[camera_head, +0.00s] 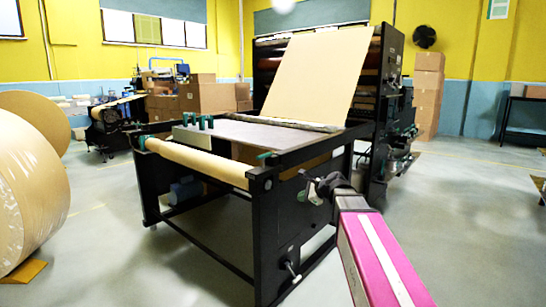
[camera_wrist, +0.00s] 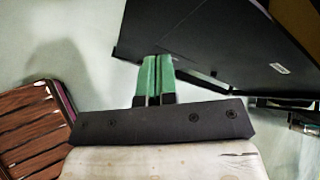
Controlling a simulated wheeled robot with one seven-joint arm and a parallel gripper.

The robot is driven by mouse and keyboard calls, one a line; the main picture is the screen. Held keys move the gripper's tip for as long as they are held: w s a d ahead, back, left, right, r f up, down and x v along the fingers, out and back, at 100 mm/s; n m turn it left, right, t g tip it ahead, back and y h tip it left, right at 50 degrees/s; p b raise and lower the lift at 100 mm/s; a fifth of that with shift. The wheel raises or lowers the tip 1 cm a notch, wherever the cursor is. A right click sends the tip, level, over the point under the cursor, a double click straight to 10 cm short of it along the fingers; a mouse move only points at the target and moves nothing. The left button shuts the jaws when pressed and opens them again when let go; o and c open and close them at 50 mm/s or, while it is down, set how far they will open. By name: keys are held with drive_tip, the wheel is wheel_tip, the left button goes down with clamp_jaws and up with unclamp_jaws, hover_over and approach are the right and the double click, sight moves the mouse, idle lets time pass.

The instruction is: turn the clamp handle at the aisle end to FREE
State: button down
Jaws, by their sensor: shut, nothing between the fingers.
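The kraft roll (camera_head: 200,162) lies across the front of the black frame. A small green-ended handle (camera_head: 265,155) sits at its near right end, and another green handle (camera_head: 143,141) at its left end. A metal lever (camera_head: 292,271) sticks out low on the near leg. I cannot tell which of these is the clamp handle, and no FREE mark is readable. My gripper (camera_head: 303,195) is beside the right side of the frame, below and right of the near green handle. In the wrist view its green fingers (camera_wrist: 155,78) are shut and empty, with no handle between or near them.
A black panel (camera_wrist: 205,40) fills the upper right of the wrist view. A brown slatted thing (camera_wrist: 33,125) shows at its left. Large paper rolls (camera_head: 30,190) stand at the far left. The floor in front of the frame is clear.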

sight(270, 154)
drive_tip(key=w+a+r+m+t+y, duration=0.1)
drive_tip(key=w+r+m, duration=0.1)
drive_tip(key=r, duration=0.6)
drive_tip(key=w+a+r+m+t+y, duration=0.1)
drive_tip(key=w+r+m+t+y, duration=0.1)
drive_tip(key=r+m, duration=0.3)
wheel_tip(270, 154, up, 4)
drive_tip(key=shift+w+f+y, duration=0.2)
drive_tip(key=shift+y, duration=0.1)
drive_tip(key=x, duration=1.4)
drive_tip(key=shift+w, duration=0.6)
drive_tip(key=shift+w+a, duration=0.35)
drive_tip(key=shift+w, duration=0.25)
drive_tip(key=shift+x, duration=0.95)
drive_tip(key=shift+w+a+r, duration=0.1)
drive_tip(key=shift+a, duration=0.05)
